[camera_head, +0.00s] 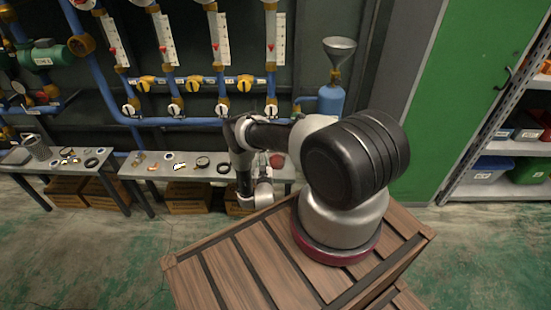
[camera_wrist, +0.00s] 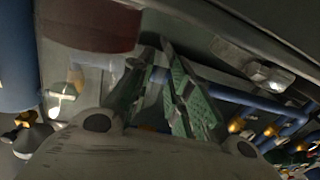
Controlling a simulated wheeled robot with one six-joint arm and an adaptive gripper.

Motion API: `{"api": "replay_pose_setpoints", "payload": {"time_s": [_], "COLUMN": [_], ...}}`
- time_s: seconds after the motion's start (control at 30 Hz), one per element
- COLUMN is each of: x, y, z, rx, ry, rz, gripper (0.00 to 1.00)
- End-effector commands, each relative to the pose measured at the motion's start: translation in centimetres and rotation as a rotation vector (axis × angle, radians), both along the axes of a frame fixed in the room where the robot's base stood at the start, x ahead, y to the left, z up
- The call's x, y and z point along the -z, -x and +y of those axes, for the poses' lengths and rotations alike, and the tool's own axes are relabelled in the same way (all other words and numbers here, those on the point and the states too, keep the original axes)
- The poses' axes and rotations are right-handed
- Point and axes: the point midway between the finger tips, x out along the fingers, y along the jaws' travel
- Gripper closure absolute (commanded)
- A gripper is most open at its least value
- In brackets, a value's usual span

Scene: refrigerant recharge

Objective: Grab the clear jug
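A see-through vessel, apparently the clear jug (camera_wrist: 88,75), shows faintly at the upper left of the wrist view, below a dull red round part (camera_wrist: 90,22). In the head view a small dull red round thing (camera_head: 277,161) is on the bench just right of my forearm; I cannot tell whether it belongs to the jug. My gripper (camera_wrist: 160,48) shows two green-padded fingers with a narrow gap and nothing clearly held between them. The jug is left of the fingers and looks apart from them. In the head view my arm hides the fingers.
The bench (camera_head: 150,172) carries several small parts and rings. Blue pipes with yellow valves (camera_head: 193,83) line the wall behind it. A blue cylinder (camera_head: 330,102) with a funnel (camera_head: 339,47) stands behind my arm. A wooden crate (camera_head: 240,272) is in front. Shelves (camera_head: 500,188) stand right.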

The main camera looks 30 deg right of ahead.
Motion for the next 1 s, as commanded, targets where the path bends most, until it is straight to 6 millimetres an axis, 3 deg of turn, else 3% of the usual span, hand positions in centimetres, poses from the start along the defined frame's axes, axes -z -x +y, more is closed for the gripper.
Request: {"api": "replay_pose_setpoints", "payload": {"time_s": [0.3,0.43,1.0], "x": [0.01,0.01,-0.42], "y": [-0.79,-0.77,-0.8], "z": [-0.37,-0.37,-0.36], "rx": [-0.002,-0.002,-0.001], "ry": [-0.001,-0.001,0.0], "rz": [0.001,0.002,0.0], "gripper": [0.8,1.0,1.0]}}
